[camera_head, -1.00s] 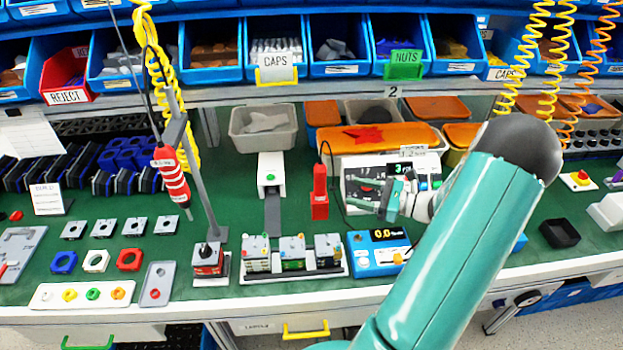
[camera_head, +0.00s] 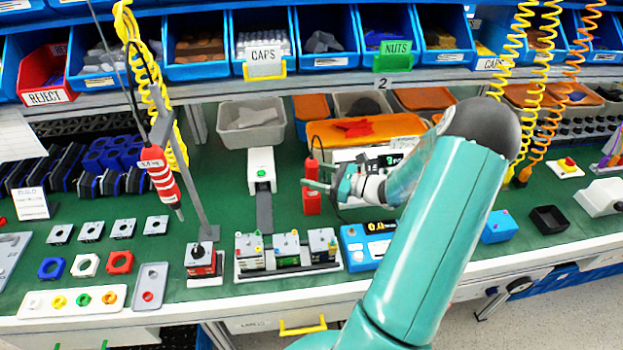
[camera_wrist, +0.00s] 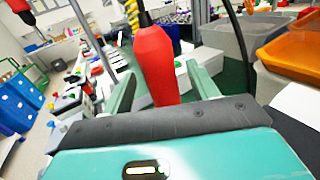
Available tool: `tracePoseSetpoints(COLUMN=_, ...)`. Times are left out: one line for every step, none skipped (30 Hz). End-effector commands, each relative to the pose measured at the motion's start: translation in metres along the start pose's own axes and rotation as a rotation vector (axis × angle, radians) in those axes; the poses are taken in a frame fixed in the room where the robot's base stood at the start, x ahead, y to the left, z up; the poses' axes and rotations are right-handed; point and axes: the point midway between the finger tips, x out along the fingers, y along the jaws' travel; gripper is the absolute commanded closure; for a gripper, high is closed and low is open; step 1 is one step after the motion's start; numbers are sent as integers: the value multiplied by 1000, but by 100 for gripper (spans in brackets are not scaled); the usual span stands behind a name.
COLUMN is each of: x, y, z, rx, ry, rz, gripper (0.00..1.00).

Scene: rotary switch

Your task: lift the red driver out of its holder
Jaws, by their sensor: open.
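The red driver (camera_head: 312,170) stands upright in its red holder (camera_head: 312,202) on the green bench, with a black cable rising from its top. My gripper (camera_head: 312,186) is open at the driver, reaching in from the right. In the wrist view the red driver (camera_wrist: 157,62) stands between the two teal fingers (camera_wrist: 128,92), one on each side. Its lower end is hidden behind my gripper's body. I cannot tell whether either finger touches it.
A red-and-white driver (camera_head: 160,175) hangs on a yellow coil at the left. A blue meter (camera_head: 368,246) and a fixture with several switches (camera_head: 286,254) stand in front.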

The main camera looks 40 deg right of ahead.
Motion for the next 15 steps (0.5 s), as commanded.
tracePoseSetpoints(x=9, y=0, z=0, rx=0, ry=-2, rz=2, gripper=41)
tracePoseSetpoints(x=14, y=0, z=1, rx=0, ry=-1, rz=2, gripper=41)
tracePoseSetpoints(x=21, y=0, z=1, rx=-1, ry=-1, rz=3, gripper=41)
tracePoseSetpoints(x=25, y=0, z=1, rx=-1, ry=-1, rz=2, gripper=41)
tracePoseSetpoints(x=29, y=-1, z=1, rx=-1, ry=-1, rz=1, gripper=41)
tracePoseSetpoints(x=32, y=-1, z=1, rx=-1, ry=0, rz=0, gripper=41)
tracePoseSetpoints(x=33, y=-1, z=1, rx=-2, ry=0, rz=0, gripper=41)
tracePoseSetpoints(x=34, y=-1, z=1, rx=-2, ry=0, rz=0, gripper=41)
tracePoseSetpoints(x=34, y=-1, z=1, rx=-2, ry=0, rz=-1, gripper=41)
tracePoseSetpoints(x=34, y=-1, z=1, rx=-2, ry=0, rz=-1, gripper=41)
tracePoseSetpoints(x=33, y=-1, z=1, rx=-2, ry=0, rz=-1, gripper=41)
tracePoseSetpoints(x=33, y=-1, z=1, rx=-1, ry=0, rz=-1, gripper=41)
tracePoseSetpoints(x=33, y=-1, z=1, rx=-1, ry=0, rz=-1, gripper=41)
tracePoseSetpoints(x=33, y=-1, z=1, rx=-1, ry=0, rz=0, gripper=47)
tracePoseSetpoints(x=33, y=-1, z=1, rx=-1, ry=0, rz=0, gripper=55)
